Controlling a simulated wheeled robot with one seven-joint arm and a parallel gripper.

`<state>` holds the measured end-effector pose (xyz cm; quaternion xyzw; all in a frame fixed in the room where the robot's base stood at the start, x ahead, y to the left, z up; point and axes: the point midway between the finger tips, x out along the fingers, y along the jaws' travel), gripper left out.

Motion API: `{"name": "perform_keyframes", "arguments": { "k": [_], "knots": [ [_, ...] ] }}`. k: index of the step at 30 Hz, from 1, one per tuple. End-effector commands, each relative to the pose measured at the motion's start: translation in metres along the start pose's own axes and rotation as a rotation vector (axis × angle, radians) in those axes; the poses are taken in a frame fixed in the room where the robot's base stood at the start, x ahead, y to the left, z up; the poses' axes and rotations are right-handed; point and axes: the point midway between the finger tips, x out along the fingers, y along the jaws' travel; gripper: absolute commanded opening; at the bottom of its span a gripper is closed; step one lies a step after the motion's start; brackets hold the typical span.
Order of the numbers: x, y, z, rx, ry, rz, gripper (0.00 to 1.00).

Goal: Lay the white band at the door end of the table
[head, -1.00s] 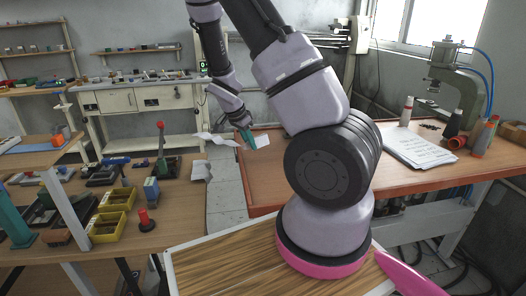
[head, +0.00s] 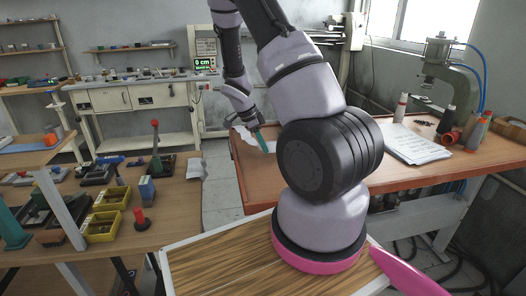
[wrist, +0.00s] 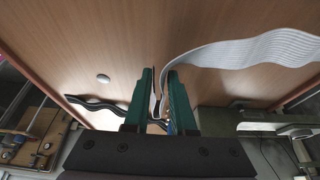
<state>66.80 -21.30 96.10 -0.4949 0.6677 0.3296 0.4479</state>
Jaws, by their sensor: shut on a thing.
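My gripper (head: 261,140) has green fingers and is shut on the white band (head: 243,136), above the far left corner of the brown table (head: 258,190). White parts of the band show on both sides of the fingers. In the wrist view, the fingers (wrist: 160,100) pinch the band, and its ribbed, wavy white length (wrist: 250,52) runs off to the right. A dark wavy strip (wrist: 95,103) runs left from the fingers; I cannot tell whether it is the same band. No door is in view.
White papers (head: 412,146), a bottle (head: 401,107) and a grey press (head: 447,80) stand on the table's right part. A small white oval (wrist: 103,79) lies on the tabletop. A left bench holds yellow bins (head: 103,225). The table's left front is clear.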

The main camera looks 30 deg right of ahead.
Motion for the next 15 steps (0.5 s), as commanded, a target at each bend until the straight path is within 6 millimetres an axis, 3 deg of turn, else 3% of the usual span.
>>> {"name": "perform_keyframes", "arguments": {
  "k": [5,14,15],
  "knots": [
    [0.023,0.000,0.009,-0.001,0.001,0.002,0.00],
    [0.024,0.000,0.010,0.000,0.000,0.000,0.00],
    [0.024,0.000,0.010,0.000,0.000,0.000,0.35]
  ]
}}
